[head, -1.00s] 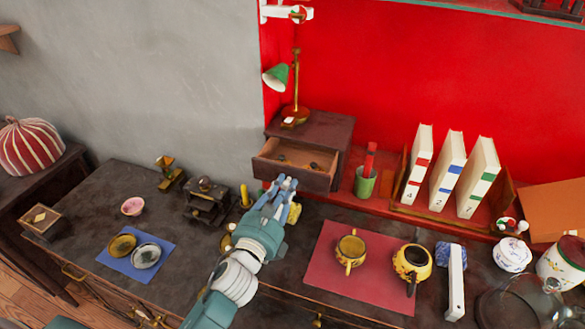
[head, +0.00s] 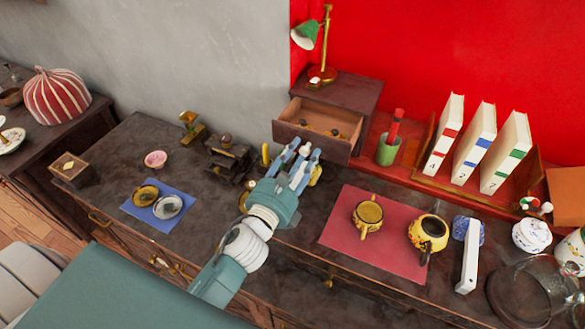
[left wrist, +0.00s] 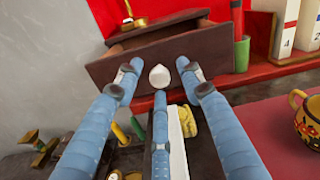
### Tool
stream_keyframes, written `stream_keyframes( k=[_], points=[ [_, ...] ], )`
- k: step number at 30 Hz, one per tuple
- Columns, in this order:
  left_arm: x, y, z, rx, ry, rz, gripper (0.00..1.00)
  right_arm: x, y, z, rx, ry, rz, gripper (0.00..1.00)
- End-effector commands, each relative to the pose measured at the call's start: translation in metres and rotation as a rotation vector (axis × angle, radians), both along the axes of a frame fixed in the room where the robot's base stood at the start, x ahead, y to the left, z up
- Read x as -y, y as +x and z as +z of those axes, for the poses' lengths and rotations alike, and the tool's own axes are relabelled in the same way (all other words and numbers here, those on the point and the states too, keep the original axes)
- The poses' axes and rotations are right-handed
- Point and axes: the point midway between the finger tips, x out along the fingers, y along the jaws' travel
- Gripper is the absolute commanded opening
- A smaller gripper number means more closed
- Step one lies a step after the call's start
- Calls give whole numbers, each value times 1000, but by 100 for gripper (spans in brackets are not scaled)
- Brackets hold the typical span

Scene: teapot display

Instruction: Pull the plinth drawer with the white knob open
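The dark wooden plinth (head: 361,98) stands at the back against the red wall. Its drawer (head: 338,149) is pulled out, with its inside and a few small items in it showing. The white knob (left wrist: 159,76) sits on the middle of the drawer front. My left gripper (head: 301,158) is in front of the drawer, with its fingers spread around the knob. My right gripper is not in view.
A brass lamp (head: 325,45) with a green shade stands on the plinth. A green cup (head: 387,151) is to the drawer's right.

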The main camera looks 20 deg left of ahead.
Motion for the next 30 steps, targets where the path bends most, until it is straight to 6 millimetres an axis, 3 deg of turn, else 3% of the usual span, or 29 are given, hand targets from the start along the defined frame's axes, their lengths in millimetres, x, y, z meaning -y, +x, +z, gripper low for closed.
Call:
stream_keyframes(
  k=[9, 15, 21, 30],
  points=[
    [-3, -66, -2, -7, -3, 3, 38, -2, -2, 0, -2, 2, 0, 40],
    [-4, -98, -2, -5, -4, 3, 38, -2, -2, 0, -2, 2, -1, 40],
    [-4, -110, -1, -3, -2, 1, 38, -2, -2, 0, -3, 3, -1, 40],
    [-4, -110, -1, -2, -1, 0, 38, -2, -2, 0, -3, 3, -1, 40]
  ],
)
